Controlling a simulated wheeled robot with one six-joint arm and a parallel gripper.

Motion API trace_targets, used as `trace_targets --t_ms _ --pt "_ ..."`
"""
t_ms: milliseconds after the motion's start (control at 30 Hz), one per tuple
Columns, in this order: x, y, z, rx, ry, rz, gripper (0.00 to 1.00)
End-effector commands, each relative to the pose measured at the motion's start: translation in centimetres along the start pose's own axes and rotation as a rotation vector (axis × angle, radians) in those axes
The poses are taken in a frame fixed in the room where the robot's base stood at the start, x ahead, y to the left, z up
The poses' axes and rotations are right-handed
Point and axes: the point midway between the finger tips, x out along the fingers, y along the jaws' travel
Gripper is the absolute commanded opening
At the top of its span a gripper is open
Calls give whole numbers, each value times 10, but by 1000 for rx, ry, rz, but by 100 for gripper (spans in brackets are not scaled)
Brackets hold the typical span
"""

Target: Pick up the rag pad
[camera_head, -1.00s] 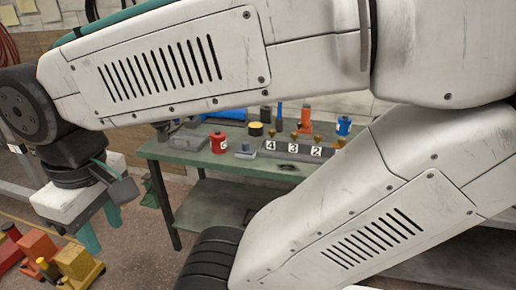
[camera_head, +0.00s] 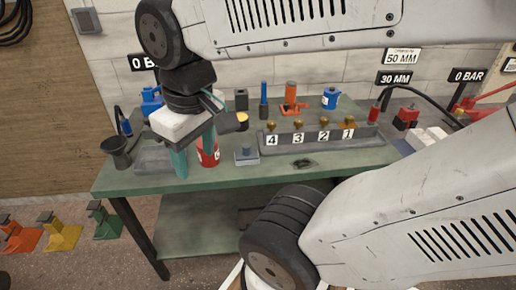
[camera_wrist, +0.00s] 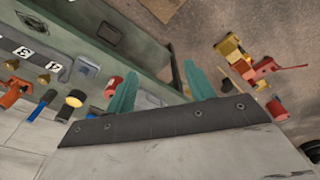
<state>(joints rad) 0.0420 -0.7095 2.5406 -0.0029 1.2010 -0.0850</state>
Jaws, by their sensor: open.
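My gripper (camera_head: 195,160) hangs over the left part of the green bench (camera_head: 225,180), its two teal fingers apart and pointing down. In the wrist view my gripper (camera_wrist: 163,88) shows empty between the fingers. I cannot say for sure which item is the rag pad. A flat dark patch (camera_head: 303,163) lies on the bench in front of the numbered rack, well right of my gripper. Pale folded-looking pieces (camera_head: 430,140) sit farther right, partly cut off by my arm. Neither is touched by my gripper.
A red can (camera_head: 208,152) stands close behind the fingers, and a small grey block (camera_head: 246,156) is just right of it. The numbered rack (camera_head: 320,138) spans the bench's middle. Coloured jacks (camera_head: 62,232) stand on the floor.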

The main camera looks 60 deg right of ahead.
Motion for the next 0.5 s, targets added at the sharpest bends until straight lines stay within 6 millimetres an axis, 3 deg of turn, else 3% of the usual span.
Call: trace_targets --t_ms 167,333,500 --pt "19 48 -46 -117 -37 7 54" --pt "55 127 -84 -283 -69 0 54" --pt "104 212 -95 -449 -91 -20 54"
